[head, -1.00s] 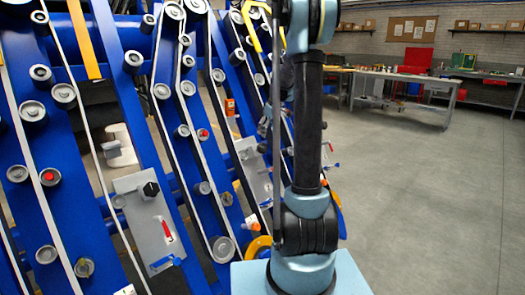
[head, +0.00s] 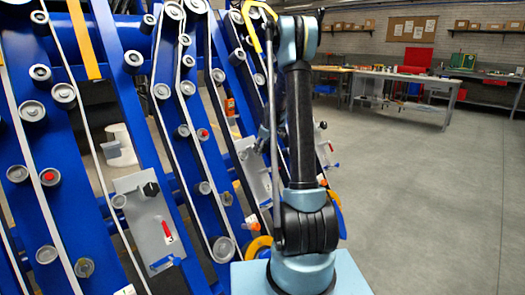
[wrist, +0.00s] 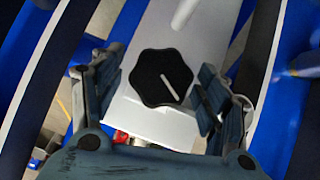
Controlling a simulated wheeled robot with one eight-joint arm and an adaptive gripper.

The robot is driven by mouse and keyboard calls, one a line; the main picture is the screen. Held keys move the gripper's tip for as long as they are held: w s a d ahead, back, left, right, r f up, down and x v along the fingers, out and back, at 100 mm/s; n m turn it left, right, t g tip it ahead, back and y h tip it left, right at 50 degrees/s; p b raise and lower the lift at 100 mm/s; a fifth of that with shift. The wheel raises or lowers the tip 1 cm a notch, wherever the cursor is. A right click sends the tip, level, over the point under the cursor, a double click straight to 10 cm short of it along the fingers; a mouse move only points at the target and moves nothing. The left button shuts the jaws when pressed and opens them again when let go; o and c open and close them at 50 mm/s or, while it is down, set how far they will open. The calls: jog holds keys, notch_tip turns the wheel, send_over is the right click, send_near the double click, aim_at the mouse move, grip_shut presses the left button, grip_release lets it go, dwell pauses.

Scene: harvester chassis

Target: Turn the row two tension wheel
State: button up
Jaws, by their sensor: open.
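In the wrist view a black, lobed wheel (wrist: 161,78) with a white line on its face sits on a light grey plate (wrist: 178,133). My gripper (wrist: 158,84) is open, with one finger on each side of the wheel. A gap shows on both sides in this view; I cannot tell the depth between fingers and wheel. In the head view a grey plate (head: 251,165) stands beside my arm, and this wheel is not clearly visible there. Another black wheel (head: 151,189) is on a nearer grey plate (head: 143,222) to the left.
Blue slanted frames (head: 100,150) with pale belts and several rollers fill the left of the head view. A red lever (head: 167,231) is on the nearer plate. The grey floor (head: 430,210) at right is clear, with a workbench (head: 405,90) further back.

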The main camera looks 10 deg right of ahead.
jog(key=shift+w+f, duration=0.15)
jog(key=shift+f, duration=0.1)
jog(key=shift+c, duration=0.5)
jog(key=c, duration=1)
jog(key=shift+o, duration=0.2)
jog(key=shift+m, duration=0.3)
jog(key=m+g+y, duration=0.1)
jog(key=m+y, duration=0.1)
jog(key=m, duration=0.1)
jog(key=shift+w+d+g+y, duration=0.2)
jog(key=shift+g+y, duration=0.2)
jog(key=shift+m+g+y, duration=0.3)
jog(key=shift+m+y, duration=0.7)
jog(key=shift+m, duration=0.4)
